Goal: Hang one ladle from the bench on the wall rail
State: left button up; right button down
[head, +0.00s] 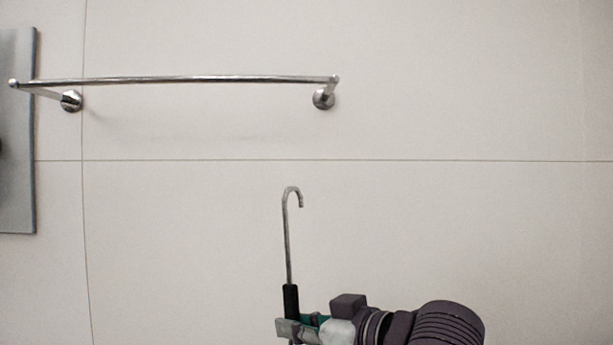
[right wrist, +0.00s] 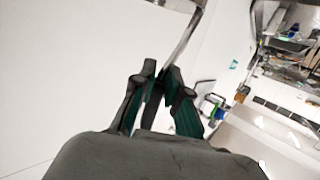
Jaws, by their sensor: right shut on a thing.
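The ladle (head: 287,240) is upright in the head view, with its thin metal hook end at the top and a black grip lower down. Its lower end is out of the frame. My right gripper (head: 292,328) is shut on the ladle around the lower part of the black grip. The hook is below the wall rail (head: 190,79) and apart from it, under its right part. In the right wrist view the gripper (right wrist: 160,82) holds the ladle, whose metal shaft (right wrist: 184,35) runs up out of the frame. My left gripper is not in view.
The rail stands off the pale tiled wall (head: 450,120) on two round mounts (head: 323,98). Nothing hangs on it. A grey panel (head: 18,190) is at the far left. The right wrist view shows cluttered shelving (right wrist: 290,45) at the right. The wall around the hook is clear.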

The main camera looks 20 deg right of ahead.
jog(key=s+a+r+n+g+y+p, duration=0.1)
jog(key=s+r+n+g+y, duration=0.15)
jog(key=s+r, duration=0.6)
jog(key=s+a+r+n+g+y+p, duration=0.1)
jog(key=s+a+r+n+g+y, duration=0.15)
jog(key=s+r, duration=0.65)
jog(key=w+d, duration=0.2)
jog(key=w, duration=0.7)
jog(key=w+d, duration=0.2)
jog(key=w, duration=0.7)
jog(key=shift+w+t+y, duration=0.25)
jog(key=shift+t+y, duration=0.05)
jog(key=shift+f, duration=0.1)
jog(key=c, duration=1.1)
grip_release()
